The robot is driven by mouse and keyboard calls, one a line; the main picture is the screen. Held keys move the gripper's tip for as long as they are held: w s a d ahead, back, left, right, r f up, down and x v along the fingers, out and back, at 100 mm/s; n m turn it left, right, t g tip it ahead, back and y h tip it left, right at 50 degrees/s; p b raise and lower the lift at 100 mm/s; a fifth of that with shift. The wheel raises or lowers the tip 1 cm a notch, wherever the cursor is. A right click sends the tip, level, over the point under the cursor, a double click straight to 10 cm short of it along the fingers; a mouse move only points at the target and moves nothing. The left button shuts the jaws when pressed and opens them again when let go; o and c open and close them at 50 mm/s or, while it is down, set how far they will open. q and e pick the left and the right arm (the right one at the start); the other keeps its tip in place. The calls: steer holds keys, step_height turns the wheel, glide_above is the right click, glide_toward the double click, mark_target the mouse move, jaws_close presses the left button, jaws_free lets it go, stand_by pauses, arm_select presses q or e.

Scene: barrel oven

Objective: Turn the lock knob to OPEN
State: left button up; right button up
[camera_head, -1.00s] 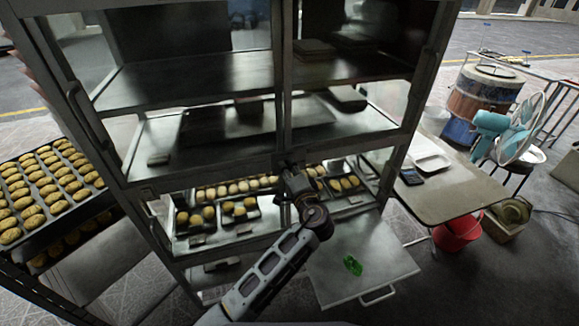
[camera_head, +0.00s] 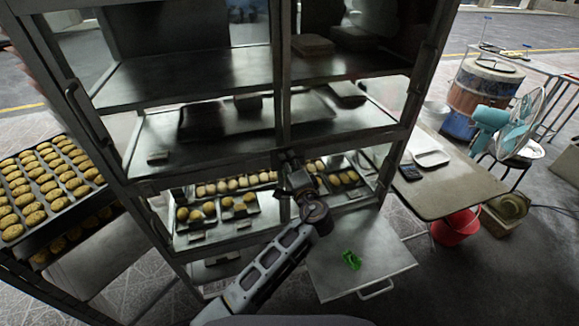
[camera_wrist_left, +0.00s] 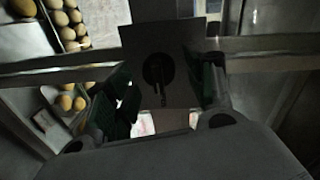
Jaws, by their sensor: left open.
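The lock knob (camera_wrist_left: 158,69) is a dark round disc with a raised grip on a grey plate (camera_wrist_left: 186,38), in the upper middle of the left wrist view. My left gripper (camera_wrist_left: 166,88) is open, with one dark finger to the left of the knob and one to the right. I cannot tell how far the fingertips are from the knob's face. In the head view my left gripper (camera_head: 290,163) is at the cabinet's centre post, and the knob is hidden behind it. My right gripper is not in view.
The metal cabinet (camera_head: 282,75) has trays of buns (camera_head: 238,205) on a lower shelf. Bun trays (camera_head: 62,205) stand at left; a table (camera_head: 450,190) and fan (camera_head: 515,130) stand at right.

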arm_select(q)
steer(key=shift+s, duration=0.1)
steer(key=v, duration=0.7)
steer(key=shift+s, duration=0.15)
stand_by(0.3)
steer(key=shift+d, duration=0.1)
stand_by(0.4)
